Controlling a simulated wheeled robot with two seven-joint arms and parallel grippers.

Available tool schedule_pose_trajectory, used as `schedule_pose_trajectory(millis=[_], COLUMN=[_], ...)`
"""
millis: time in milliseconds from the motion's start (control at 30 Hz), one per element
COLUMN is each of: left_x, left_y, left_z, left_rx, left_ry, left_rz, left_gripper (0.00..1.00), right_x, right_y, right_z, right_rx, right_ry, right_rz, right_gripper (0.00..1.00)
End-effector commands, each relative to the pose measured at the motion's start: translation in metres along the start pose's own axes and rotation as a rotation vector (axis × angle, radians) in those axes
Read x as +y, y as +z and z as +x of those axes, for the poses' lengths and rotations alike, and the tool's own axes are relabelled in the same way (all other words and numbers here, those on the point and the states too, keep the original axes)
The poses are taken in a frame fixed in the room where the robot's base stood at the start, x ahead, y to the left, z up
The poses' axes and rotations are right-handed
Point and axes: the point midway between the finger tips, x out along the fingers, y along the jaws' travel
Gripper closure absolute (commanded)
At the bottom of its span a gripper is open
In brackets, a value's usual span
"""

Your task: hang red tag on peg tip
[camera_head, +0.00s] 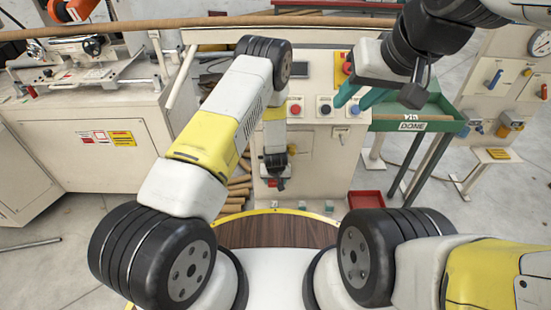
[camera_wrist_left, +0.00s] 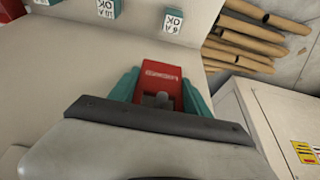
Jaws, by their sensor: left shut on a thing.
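My left gripper (camera_head: 278,184) hangs low in front of the cream machine cabinet in the head view. In the left wrist view its teal fingers (camera_wrist_left: 160,88) are shut on the red tag (camera_wrist_left: 160,70), one on each side, with white lettering on the tag's face. The red tag also shows as a small red patch in the head view (camera_head: 273,182). My right gripper (camera_head: 359,97) is by the control panel's right end, its teal fingers apart with nothing seen between them. I cannot make out a peg tip in either view.
White OK labels (camera_wrist_left: 172,20) with teal parts are near the cabinet in the wrist view. Cardboard tubes (camera_wrist_left: 243,42) lie stacked beside it. A red tray (camera_head: 366,199) sits low at the right. The green DONE table (camera_head: 440,122) stands near my right gripper.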

Motion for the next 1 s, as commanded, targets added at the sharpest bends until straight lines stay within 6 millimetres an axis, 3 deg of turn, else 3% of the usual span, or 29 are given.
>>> schedule_pose_trajectory(millis=[233, 267, 333, 367, 700, 833, 1000], left_x=[0.0, 0.0, 0.001, 0.0, 0.0, 0.001, 0.0], left_y=[0.001, 0.001, 0.001, 0.001, 0.002, 0.0, 0.038], left_z=[0.004, 0.003, 0.003, 0.003, 0.003, -0.011, -0.023], left_rx=[0.001, 0.002, 0.002, 0.001, 0.001, 0.003, -0.005], left_ry=[0.001, 0.001, 0.001, 0.001, 0.001, 0.001, 0.0], left_rz=[0.0, 0.0, 0.0, 0.0, -0.001, 0.0, 0.002], left_gripper=[0.85, 0.38, 0.24, 0.22, 0.22, 0.22, 0.22], right_x=[0.0, 0.0, 0.0, 0.0, 0.0, 0.0, 0.0], right_y=[0.0, 0.0, 0.0, 0.0, 0.0, 0.0, 0.0], right_z=[0.0, 0.0, 0.0, 0.0, 0.0, 0.0, 0.0], right_rx=[0.0, 0.0, 0.0, 0.0, 0.0, 0.0, 0.0], right_ry=[0.0, 0.0, 0.0, 0.0, 0.0, 0.0, 0.0], right_rz=[0.0, 0.0, 0.0, 0.0, 0.0, 0.0, 0.0], right_gripper=[0.64, 0.64, 0.64, 0.64, 0.64, 0.64, 0.64])
